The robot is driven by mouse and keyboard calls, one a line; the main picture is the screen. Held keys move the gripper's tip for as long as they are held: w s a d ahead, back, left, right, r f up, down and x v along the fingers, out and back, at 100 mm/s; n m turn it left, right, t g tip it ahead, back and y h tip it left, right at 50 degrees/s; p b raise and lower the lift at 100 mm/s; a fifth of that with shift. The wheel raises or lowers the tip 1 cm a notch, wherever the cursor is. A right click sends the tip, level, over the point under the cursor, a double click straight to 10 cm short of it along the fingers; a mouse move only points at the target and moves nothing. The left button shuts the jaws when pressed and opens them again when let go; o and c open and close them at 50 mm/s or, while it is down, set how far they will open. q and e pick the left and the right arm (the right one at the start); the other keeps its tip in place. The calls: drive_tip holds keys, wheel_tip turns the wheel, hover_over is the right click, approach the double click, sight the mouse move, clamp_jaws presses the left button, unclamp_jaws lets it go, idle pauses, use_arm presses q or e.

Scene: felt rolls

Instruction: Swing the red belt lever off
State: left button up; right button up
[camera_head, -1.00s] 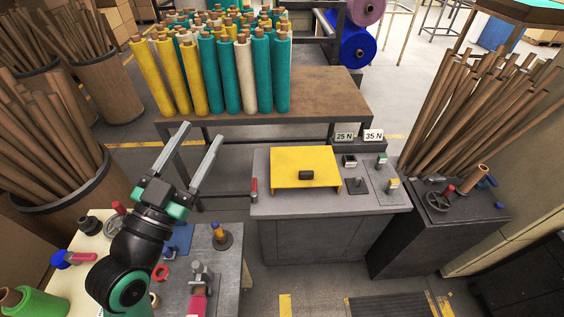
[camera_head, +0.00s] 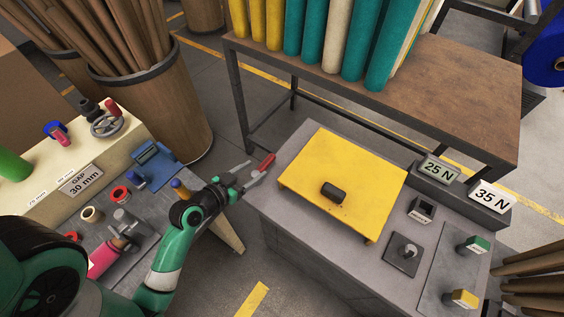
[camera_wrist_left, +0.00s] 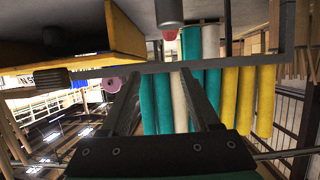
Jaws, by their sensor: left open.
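The red belt lever (camera_head: 267,162) stands at the left end of the grey machine cabinet (camera_head: 295,262), beside the yellow plate (camera_head: 340,190). My left gripper (camera_head: 254,173) is open, with its fingertips close to the lever's lower end. I cannot tell whether they touch it. In the left wrist view my open left gripper (camera_wrist_left: 158,75) has nothing visible between its fingers. A small round red end (camera_wrist_left: 169,34), probably the lever's grip, shows beyond and above the fingertips there. My right gripper is out of view.
Signs reading 25 N (camera_head: 438,171) and 35 N (camera_head: 490,197) stand at the cabinet's back right. A brown table (camera_head: 420,100) with teal and yellow rolls is behind. A bench (camera_head: 85,225) with small fixtures is at left. Open floor lies between bench and cabinet.

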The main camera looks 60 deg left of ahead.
sight(268, 160)
use_arm(q)
drive_tip(key=shift+s+a+f+b, duration=0.15)
drive_tip(key=shift+s+f, duration=0.35)
drive_tip(key=shift+f, duration=0.1)
drive_tip(key=shift+s+a+f+b, duration=0.1)
drive_tip(key=shift+s+f+b, duration=0.05)
drive_tip(key=shift+s+f, duration=0.4)
drive_tip(key=shift+a+f, duration=0.15)
drive_tip(key=shift+a, duration=0.05)
drive_tip(key=shift+w+a, duration=0.1)
drive_tip(key=shift+w, duration=0.15)
drive_tip(key=b+x, duration=0.2)
drive_tip(key=x, duration=0.9)
drive_tip(key=shift+w+a, duration=0.1)
drive_tip(key=shift+a, duration=0.15)
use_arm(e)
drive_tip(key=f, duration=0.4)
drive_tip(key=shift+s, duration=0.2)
use_arm(q)
clamp_jaws()
